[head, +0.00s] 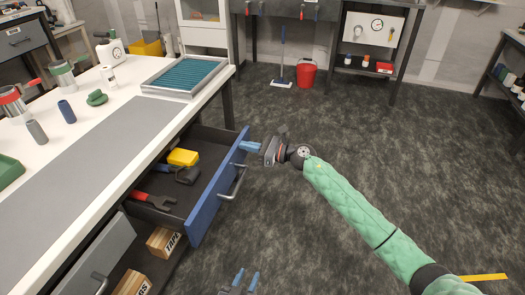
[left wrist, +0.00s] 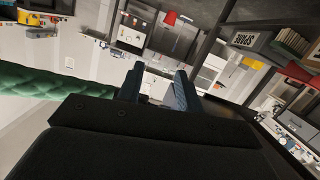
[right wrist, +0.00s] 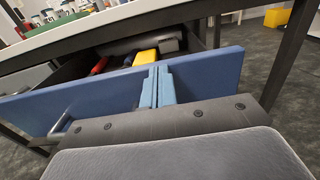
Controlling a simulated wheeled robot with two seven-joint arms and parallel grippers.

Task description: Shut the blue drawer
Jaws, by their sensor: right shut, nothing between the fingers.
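The blue drawer (head: 213,195) is pulled out from under the white bench, with its blue front standing well clear of the bench. It holds a yellow item, a dark tool and a red wrench. Its metal handle (head: 233,184) is on the outer face. My right gripper (head: 246,146) is shut and empty, its fingertips at the outer face near the far end of the front. In the right wrist view the closed fingers (right wrist: 157,86) overlap the blue front (right wrist: 105,103); I cannot tell if they touch. My left gripper (head: 241,280) is open and empty, low at the bottom edge.
A grey drawer (head: 95,262) is below and nearer, with boxes (head: 163,242) beside it. The white bench (head: 100,130) carries a framed teal tray (head: 185,76), bottles and containers. The dark floor right of the drawer is clear.

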